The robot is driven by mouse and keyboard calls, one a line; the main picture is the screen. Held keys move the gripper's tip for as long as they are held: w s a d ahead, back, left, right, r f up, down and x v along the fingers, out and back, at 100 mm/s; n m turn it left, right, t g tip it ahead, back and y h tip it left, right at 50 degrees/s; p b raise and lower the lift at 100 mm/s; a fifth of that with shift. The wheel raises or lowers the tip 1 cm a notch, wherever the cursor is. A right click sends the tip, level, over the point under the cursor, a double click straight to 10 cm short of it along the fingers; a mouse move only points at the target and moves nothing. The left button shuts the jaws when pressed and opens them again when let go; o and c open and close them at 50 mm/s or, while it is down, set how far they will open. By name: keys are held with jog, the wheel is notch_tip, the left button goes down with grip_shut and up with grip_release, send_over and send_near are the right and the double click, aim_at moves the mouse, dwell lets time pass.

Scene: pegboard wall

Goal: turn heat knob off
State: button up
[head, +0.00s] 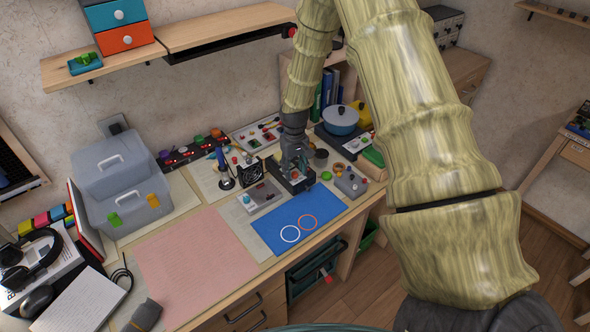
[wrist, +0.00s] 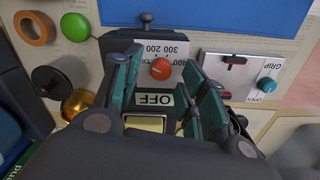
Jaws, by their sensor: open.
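The heat knob (wrist: 161,69) is a round orange-red dial on a pale plate in the wrist view, with the numbers 200 and 300 printed beside it. My gripper (wrist: 165,85) is open, with its green-padded fingers on either side of the knob in that view; contact cannot be told. An OFF label (wrist: 154,99) and a yellowish block (wrist: 145,123) show between the fingers, nearer the camera.
A grey box with a teal knob (wrist: 266,84) marked GRIP and OPEN stands beside the heat device. A blue mat (head: 280,226) with two rings lies in front. A blue pot (head: 340,120) stands behind, right. A pink mat (head: 190,262) lies clear at left.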

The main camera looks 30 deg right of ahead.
aim_at(295, 173)
notch_tip(295, 173, up, 11)
jog(key=shift+r, duration=0.2)
dwell(0.3)
jog(key=shift+s+f+n+p, duration=0.1)
jog(key=shift+f+n+p, duration=0.55)
jog(key=shift+f, duration=1.35)
jog(key=shift+w+f+n+p, duration=0.1)
jog(key=shift+f+n+p, duration=0.55)
jog(key=shift+f, duration=1.4)
jog(key=shift+s+f+n+p, duration=0.1)
jog(key=shift+f+n+p, duration=0.2)
jog(key=shift+f+p, duration=1.2)
jog(key=shift+f+b, duration=0.5)
grip_shut()
